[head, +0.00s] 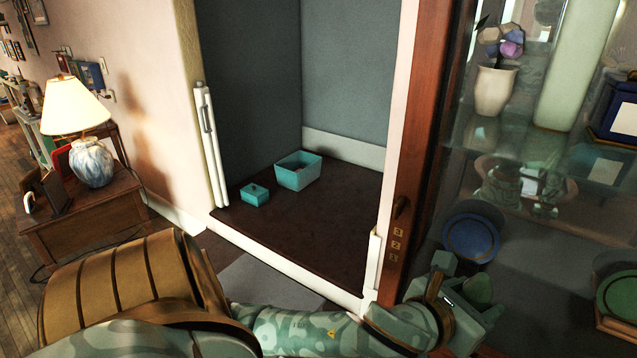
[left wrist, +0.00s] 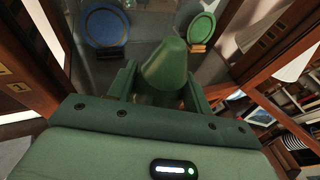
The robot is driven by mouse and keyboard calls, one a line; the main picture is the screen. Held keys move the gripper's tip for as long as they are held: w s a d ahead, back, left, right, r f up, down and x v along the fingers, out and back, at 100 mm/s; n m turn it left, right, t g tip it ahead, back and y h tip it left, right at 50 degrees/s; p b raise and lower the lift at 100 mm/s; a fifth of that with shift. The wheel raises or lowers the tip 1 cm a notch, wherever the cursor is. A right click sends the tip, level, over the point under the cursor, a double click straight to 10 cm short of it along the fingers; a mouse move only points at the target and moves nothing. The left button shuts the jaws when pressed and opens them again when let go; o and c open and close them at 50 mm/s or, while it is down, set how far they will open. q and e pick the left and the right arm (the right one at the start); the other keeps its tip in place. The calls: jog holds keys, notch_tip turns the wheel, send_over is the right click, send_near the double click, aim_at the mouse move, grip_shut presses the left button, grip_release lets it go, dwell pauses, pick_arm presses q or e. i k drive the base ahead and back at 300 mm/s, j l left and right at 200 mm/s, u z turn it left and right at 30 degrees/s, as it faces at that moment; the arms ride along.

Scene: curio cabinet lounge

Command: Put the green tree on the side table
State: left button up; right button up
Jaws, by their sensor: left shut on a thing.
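The green tree (left wrist: 165,68) is a smooth dark green cone in the left wrist view. My left gripper (left wrist: 161,88) is shut on it, with one finger on each side. In the head view the left gripper (head: 466,288) is at the lower right, in front of the glass cabinet, and a green piece of the tree (head: 478,289) shows at it. The wooden side table (head: 98,213) stands at the far left of the head view, well away from the gripper. My right gripper is not in view.
A lamp (head: 91,162) and small items stand on the side table. The cabinet (head: 420,120) holds vases, a blue plate (head: 471,238) and a green plate (head: 618,292). A recess between them holds a teal bin (head: 298,172) and a teal box (head: 255,194).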

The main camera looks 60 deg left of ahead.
aim_at(280, 296)
jog(key=i+j+u, duration=0.1)
jog(key=u, duration=0.35)
jog(key=i+u, duration=0.1)
jog(key=u, duration=0.35)
jog(key=i+j+u, duration=0.1)
jog(key=u, duration=0.35)
jog(key=i+u, duration=0.15)
jog(key=u, duration=0.3)
jog(key=i+l, duration=0.2)
jog(key=i, duration=0.1)
